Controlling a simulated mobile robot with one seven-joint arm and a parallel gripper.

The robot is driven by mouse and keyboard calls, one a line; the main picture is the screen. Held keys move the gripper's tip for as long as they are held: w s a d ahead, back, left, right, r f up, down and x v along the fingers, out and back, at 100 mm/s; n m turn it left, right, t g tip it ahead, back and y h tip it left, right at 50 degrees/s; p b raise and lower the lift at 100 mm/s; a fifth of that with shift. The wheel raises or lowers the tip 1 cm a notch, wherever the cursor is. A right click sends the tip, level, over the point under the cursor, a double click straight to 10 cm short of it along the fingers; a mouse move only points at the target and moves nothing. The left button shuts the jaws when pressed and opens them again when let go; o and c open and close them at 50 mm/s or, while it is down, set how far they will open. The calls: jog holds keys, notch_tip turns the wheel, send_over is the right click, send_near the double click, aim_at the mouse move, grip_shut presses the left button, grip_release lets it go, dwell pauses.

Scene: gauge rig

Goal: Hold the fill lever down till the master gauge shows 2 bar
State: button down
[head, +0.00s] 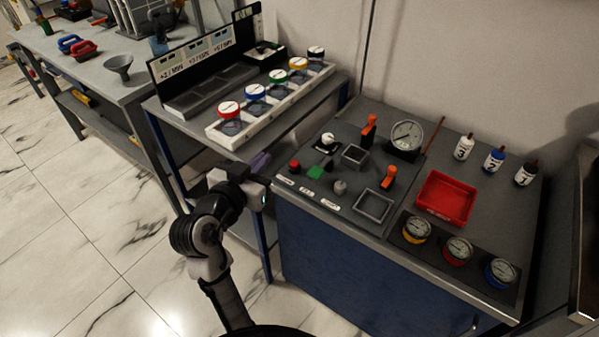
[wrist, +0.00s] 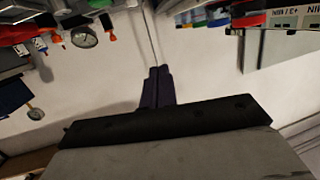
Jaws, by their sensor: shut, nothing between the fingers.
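The master gauge appears to be the large white dial (head: 407,135) at the back of the grey bench panel; its reading is too small to make out. A dial also shows in the wrist view (wrist: 84,38), where the scene is upside down. Two orange-topped levers stand on the panel, one at the back (head: 370,126) and one nearer the front (head: 388,178). I cannot read which is the fill lever. My gripper (head: 262,162) is shut and empty, left of the panel and apart from both levers. Its dark purple fingers (wrist: 158,73) are together in the wrist view.
The panel carries a red button (head: 295,164), a green block (head: 318,172) and square grey holders. A red tray (head: 445,197), three small gauges (head: 458,249) and three numbered bottles (head: 493,158) are to the right. A rack of coloured gauges (head: 256,92) stands behind my gripper.

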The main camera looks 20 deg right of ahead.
jog(key=s+d+f+m+g+h, duration=0.1)
jog(key=s+d+f+m+g, duration=0.1)
jog(key=s+d+g, duration=0.1)
jog(key=shift+s+d+f+h, duration=0.2)
jog(key=shift+d+f+h, duration=0.15)
jog(key=shift+d, duration=0.25)
jog(key=p, duration=0.3)
send_over(321, 167)
jog(key=f+v, duration=0.1)
jog(key=v, duration=0.4)
notch_tip(321, 167, down, 2)
notch_tip(321, 167, down, 3)
jog(key=shift+a+f, duration=0.1)
jog(key=shift+f, duration=0.8)
